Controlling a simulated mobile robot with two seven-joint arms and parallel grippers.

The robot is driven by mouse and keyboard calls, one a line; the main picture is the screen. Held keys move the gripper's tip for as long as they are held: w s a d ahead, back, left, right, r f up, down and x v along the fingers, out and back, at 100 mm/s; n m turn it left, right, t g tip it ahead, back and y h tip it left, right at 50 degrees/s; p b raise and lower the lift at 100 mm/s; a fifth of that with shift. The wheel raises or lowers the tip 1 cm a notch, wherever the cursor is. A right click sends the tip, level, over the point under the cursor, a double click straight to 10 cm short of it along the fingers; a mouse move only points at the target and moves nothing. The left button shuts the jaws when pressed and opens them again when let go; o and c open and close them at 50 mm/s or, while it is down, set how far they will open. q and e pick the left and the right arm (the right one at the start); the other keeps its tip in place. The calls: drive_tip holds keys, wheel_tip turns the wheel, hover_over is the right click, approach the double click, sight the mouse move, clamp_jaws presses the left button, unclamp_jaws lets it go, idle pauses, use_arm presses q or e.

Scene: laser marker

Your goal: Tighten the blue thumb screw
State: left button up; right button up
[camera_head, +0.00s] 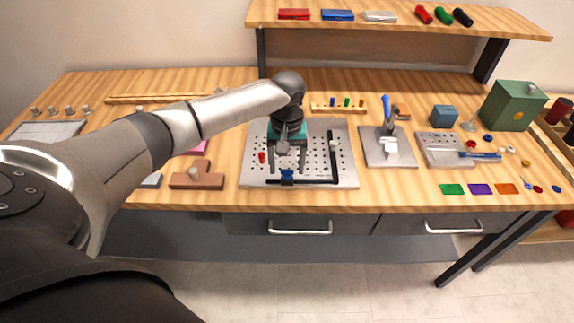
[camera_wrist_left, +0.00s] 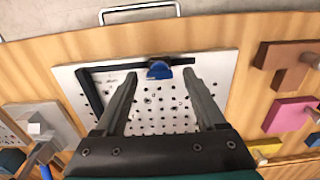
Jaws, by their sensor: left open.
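The blue thumb screw (camera_head: 287,174) stands at the front edge of the perforated metal plate (camera_head: 322,145), on a black bar. In the left wrist view the blue thumb screw (camera_wrist_left: 158,70) shows beyond and between the fingertips, against the black bar. My left gripper (camera_head: 287,168) is above the plate, pointing down, with its fingers apart and nothing between them that I can see. In the left wrist view its two fingers (camera_wrist_left: 160,80) are wide apart. I cannot tell how far above the screw the fingertips are. My right gripper is not in view.
A red peg (camera_head: 262,157) stands on the plate's left side, and a black bar (camera_head: 335,157) on its right. A brown wooden block (camera_head: 197,177) lies left of the plate. A toggle clamp (camera_head: 388,140) on a metal base stands to the right.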

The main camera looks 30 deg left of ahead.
use_arm(q)
clamp_jaws()
idle(0.7)
